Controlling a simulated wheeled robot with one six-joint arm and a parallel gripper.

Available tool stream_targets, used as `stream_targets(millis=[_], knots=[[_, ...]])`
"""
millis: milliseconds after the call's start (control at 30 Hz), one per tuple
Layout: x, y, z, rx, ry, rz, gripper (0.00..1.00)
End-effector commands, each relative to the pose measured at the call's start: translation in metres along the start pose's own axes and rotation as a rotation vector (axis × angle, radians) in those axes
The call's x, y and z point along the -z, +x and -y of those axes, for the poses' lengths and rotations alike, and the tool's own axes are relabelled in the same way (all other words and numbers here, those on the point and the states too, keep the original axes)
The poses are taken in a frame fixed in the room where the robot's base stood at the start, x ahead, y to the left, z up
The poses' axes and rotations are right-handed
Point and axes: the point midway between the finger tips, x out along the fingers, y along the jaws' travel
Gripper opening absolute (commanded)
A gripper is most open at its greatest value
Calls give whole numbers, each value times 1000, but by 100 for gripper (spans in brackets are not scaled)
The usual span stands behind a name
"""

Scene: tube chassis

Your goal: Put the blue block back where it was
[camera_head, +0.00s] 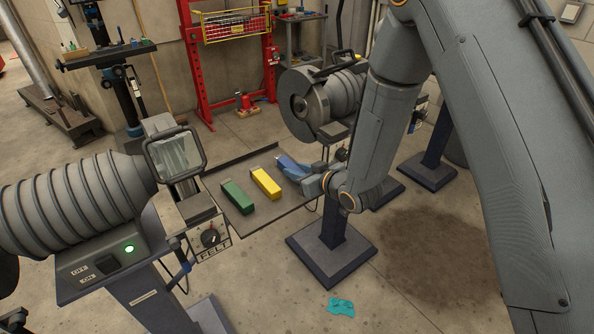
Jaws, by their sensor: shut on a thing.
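A blue block (291,167) is at the right end of a row with a yellow block (266,184) and a green block (238,197). The green and yellow blocks lie on a flat grey plate (275,216) between two grinder stands. My gripper (305,177) comes in from the right and is shut on the blue block. The fingers and wrist hide part of the block's near end. I cannot tell whether the blue block touches the plate or is held just above it.
A grinding machine (88,200) with a lit green button stands at the left front. Another grinder (322,98) stands just behind my gripper. A red press frame (205,85) is at the back. A teal rag (341,307) and a dark stain (425,250) are on the floor.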

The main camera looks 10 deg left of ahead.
Motion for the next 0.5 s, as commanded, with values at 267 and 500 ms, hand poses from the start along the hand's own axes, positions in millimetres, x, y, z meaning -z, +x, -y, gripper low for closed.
stream_targets(millis=[267,500], knots=[[-3,2,-1,-2,-1,-4,4],[-6,3,-1,-1,0,-2,33]])
